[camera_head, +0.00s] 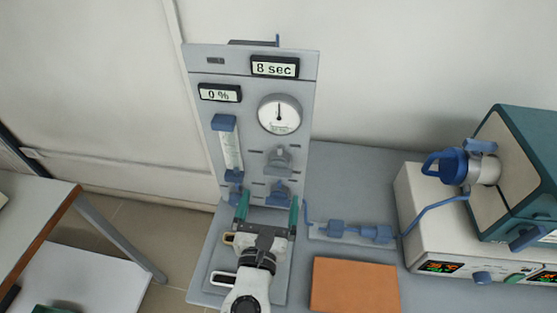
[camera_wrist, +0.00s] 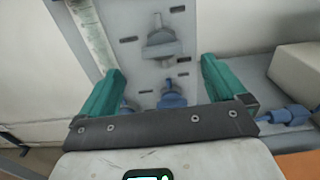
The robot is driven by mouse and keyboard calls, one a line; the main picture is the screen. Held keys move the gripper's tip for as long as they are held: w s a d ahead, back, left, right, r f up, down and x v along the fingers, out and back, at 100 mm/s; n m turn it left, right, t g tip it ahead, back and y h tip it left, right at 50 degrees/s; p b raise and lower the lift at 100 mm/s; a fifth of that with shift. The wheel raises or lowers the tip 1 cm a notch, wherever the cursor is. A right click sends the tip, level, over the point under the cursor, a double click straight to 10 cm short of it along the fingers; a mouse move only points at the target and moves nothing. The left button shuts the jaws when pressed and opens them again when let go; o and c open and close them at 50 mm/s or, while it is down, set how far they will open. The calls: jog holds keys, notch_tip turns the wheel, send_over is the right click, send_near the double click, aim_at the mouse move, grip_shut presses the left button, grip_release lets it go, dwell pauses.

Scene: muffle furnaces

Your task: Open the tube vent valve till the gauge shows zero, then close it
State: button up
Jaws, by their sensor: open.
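The grey gas panel carries a round white gauge (camera_head: 280,114) with its dark needle pointing straight up; its scale is too small to read. Below the gauge are a grey knob (camera_head: 278,158) and a blue knob (camera_head: 278,190). In the wrist view the grey knob (camera_wrist: 162,42) and blue knob (camera_wrist: 171,97) show between the fingers. I cannot tell which fitting is the tube vent valve. My gripper (camera_head: 267,207) is open and empty, its green fingers (camera_wrist: 159,75) spread in front of the lower panel. Neither finger visibly grips a knob.
Displays read "8 sec" (camera_head: 275,67) and "0 %" (camera_head: 219,94). A blue-topped flow tube (camera_head: 231,150) stands left. Blue inline fittings (camera_head: 352,231) run right to the tube furnace (camera_head: 515,175). An orange-brown slab (camera_head: 354,286) lies on the bench. A table (camera_head: 35,215) stands left.

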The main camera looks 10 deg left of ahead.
aim_at(277, 174)
jog(key=w, duration=0.6)
jog(key=w+p, duration=0.1)
jog(key=w, duration=0.2)
jog(key=shift+w+d, duration=0.25)
jog(key=shift+w, duration=0.05)
jog(key=shift+c, duration=0.4)
jog(key=c, duration=0.9)
